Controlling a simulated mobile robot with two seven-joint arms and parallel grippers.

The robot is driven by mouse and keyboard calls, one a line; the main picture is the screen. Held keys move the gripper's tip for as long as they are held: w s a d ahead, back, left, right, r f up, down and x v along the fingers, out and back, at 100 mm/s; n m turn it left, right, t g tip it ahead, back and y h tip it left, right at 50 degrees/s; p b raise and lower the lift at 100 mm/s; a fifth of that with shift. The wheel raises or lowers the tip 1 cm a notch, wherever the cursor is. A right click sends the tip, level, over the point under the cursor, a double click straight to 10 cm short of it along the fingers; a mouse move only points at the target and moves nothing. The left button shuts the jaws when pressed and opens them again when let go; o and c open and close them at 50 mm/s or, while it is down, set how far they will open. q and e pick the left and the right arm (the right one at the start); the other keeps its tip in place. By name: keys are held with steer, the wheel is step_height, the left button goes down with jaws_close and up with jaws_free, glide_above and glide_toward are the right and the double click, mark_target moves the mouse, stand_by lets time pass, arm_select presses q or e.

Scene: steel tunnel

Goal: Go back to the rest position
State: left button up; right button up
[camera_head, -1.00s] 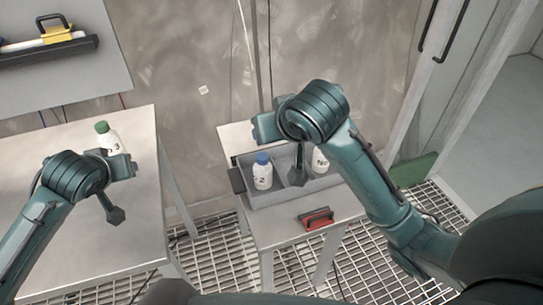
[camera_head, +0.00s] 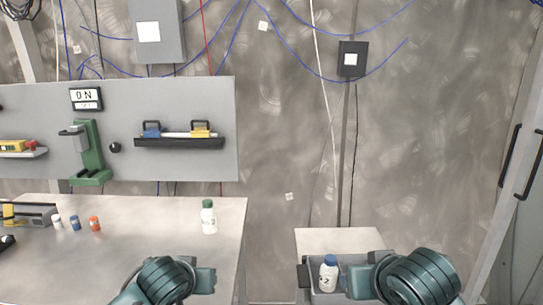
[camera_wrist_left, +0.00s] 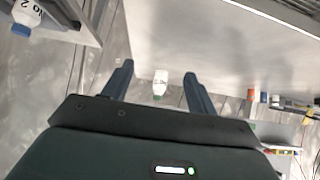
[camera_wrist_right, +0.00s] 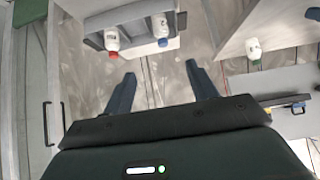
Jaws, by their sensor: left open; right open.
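My left gripper (camera_wrist_left: 158,75) is open and empty in the left wrist view. In the head view its arm shows at the bottom, in front of the left table, with the fingers out of sight. My right gripper (camera_wrist_right: 163,78) is open and empty in the right wrist view. In the head view its arm covers part of the grey bin (camera_head: 306,277). A white bottle with a blue cap (camera_head: 328,274) stands in that bin. The right wrist view also shows a red-capped white bottle (camera_wrist_right: 112,40) in the bin, apart from my fingers.
A green-capped white bottle (camera_head: 208,217) stands on the left table (camera_head: 150,215). Several small bottles and a green press (camera_head: 90,155) are further left. A panel with a tool shelf (camera_head: 180,143) hangs behind. A cabinet with black handles (camera_head: 510,165) is at the right.

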arm_select(q)
steer(key=shift+s+d+f+m+h, duration=0.35)
steer(key=shift+s+d+f, duration=0.35)
steer(key=shift+s+f, duration=0.3)
steer(key=s+d+f+m+h, duration=0.25)
steer(key=s+d+f, duration=0.25)
steer(key=s+f, duration=0.45)
arm_select(e)
steer(key=s+a+f+n+y, duration=0.1)
steer(key=s+a+f, duration=0.1)
steer(key=f, duration=0.6)
steer(key=s+a+f+n+y, duration=0.1)
steer(key=s+f+y, duration=0.1)
steer(key=f, duration=0.6)
arm_select(q)
steer(key=s+a+f+t, duration=0.1)
steer(key=s+a+f, duration=0.1)
steer(key=s, duration=0.4)
steer(key=s+a+f+p, duration=0.1)
steer(key=s+a+f, duration=0.1)
steer(key=s, duration=0.5)
steer(key=shift+s+a+f+t+p, duration=0.2)
steer(key=shift+f+t+p, duration=0.15)
steer(key=shift+f, duration=0.25)
arm_select(e)
steer(key=s+f+n+t, duration=0.1)
steer(key=s+f, duration=0.8)
steer(key=s, duration=0.3)
steer(key=shift+s+d+t, duration=0.2)
steer(key=shift+s+t, duration=0.1)
